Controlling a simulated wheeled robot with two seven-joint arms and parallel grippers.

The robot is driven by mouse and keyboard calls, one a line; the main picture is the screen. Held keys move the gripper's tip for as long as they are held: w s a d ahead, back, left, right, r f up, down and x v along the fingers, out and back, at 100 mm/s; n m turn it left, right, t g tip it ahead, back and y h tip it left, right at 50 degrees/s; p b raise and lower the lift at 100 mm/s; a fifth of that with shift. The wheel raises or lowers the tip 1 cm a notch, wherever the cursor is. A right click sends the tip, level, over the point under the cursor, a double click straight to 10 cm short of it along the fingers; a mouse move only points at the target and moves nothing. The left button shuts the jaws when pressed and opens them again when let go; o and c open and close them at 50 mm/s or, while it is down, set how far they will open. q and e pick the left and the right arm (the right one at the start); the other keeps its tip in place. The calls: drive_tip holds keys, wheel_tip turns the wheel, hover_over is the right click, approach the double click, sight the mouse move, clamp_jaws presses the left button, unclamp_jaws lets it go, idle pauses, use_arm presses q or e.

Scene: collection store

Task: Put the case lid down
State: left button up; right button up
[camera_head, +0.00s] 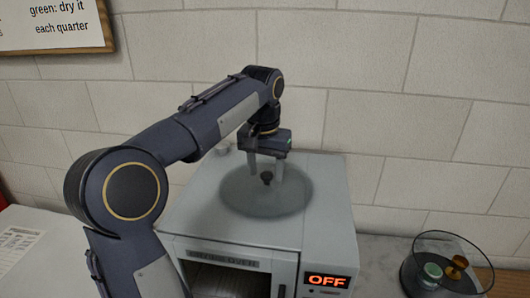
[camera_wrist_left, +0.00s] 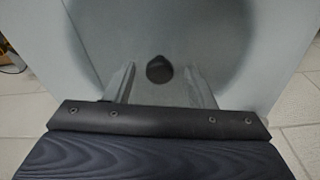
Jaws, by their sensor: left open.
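The case lid (camera_head: 240,200), a round smoky see-through disc with a dark knob (camera_head: 267,178), lies flat on top of the grey drying oven (camera_head: 325,200). My left gripper (camera_head: 265,176) points down over the lid, open, with one finger on each side of the knob. In the left wrist view the knob (camera_wrist_left: 159,69) sits between the two spread fingers (camera_wrist_left: 160,85), with gaps on both sides. My right gripper is out of view.
The oven's front shows an "OFF" display (camera_head: 327,281) and a dark window (camera_head: 225,279). A brick wall (camera_head: 380,100) rises close behind. A sign (camera_head: 50,25) hangs at upper left. A paper sheet (camera_head: 17,245) lies at left. Some bare counter (camera_head: 378,260) shows between oven and case.

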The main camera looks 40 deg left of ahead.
sight(263, 189)
use_arm(q)
wheel_tip(263, 189, up, 12)
drive_tip(key=s, duration=0.1)
drive_tip(key=shift+s+d+f, duration=0.15)
drive_tip(key=shift+d+f, duration=0.05)
drive_tip(key=shift+f, duration=0.05)
idle(0.5)
